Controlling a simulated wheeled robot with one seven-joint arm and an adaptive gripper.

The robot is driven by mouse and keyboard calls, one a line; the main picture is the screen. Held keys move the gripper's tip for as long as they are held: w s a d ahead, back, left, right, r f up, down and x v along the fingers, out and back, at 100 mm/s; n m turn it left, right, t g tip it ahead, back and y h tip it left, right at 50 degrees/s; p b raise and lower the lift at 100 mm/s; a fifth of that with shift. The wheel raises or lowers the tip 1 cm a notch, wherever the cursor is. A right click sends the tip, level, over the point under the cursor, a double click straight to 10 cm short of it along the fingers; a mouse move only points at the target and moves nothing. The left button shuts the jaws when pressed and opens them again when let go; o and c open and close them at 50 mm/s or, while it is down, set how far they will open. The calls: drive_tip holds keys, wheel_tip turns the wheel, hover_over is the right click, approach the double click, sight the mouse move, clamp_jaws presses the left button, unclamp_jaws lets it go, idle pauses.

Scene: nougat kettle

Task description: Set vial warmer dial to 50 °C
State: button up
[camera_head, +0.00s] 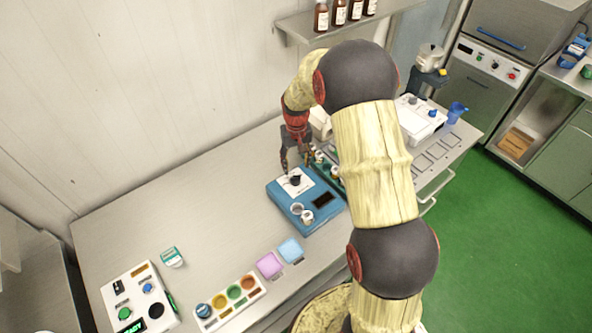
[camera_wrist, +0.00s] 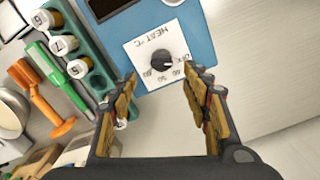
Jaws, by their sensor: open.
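The vial warmer (camera_head: 311,209) is a blue box on the steel table, with a dark display and vials at its front. Its black dial (camera_head: 295,180) sits on a white plate at the back left. In the wrist view the dial (camera_wrist: 162,60) shows on the white plate marked "HEAT °C", with numbers around its lower edge, one looking like 50. The exact pointer setting is too small to tell. My gripper (camera_wrist: 167,82) is open and empty, its fingers on either side of the dial's line of sight, apart from the dial. In the head view my gripper (camera_head: 296,160) hangs just above and behind the dial.
A green rack with white-capped vials (camera_wrist: 79,67) stands beside the warmer. Orange and green tools (camera_wrist: 40,85) lie beyond it. A tray of coloured cups (camera_head: 229,299) and a white device (camera_head: 140,300) stand at the front left. The table's left middle is clear.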

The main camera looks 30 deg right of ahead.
sight(295, 177)
wheel_tip(295, 177, down, 8)
drive_tip(key=shift+a+r, duration=0.1)
drive_tip(key=shift+r, duration=0.15)
drive_tip(key=shift+c, duration=0.4)
drive_tip(key=c, duration=1.1)
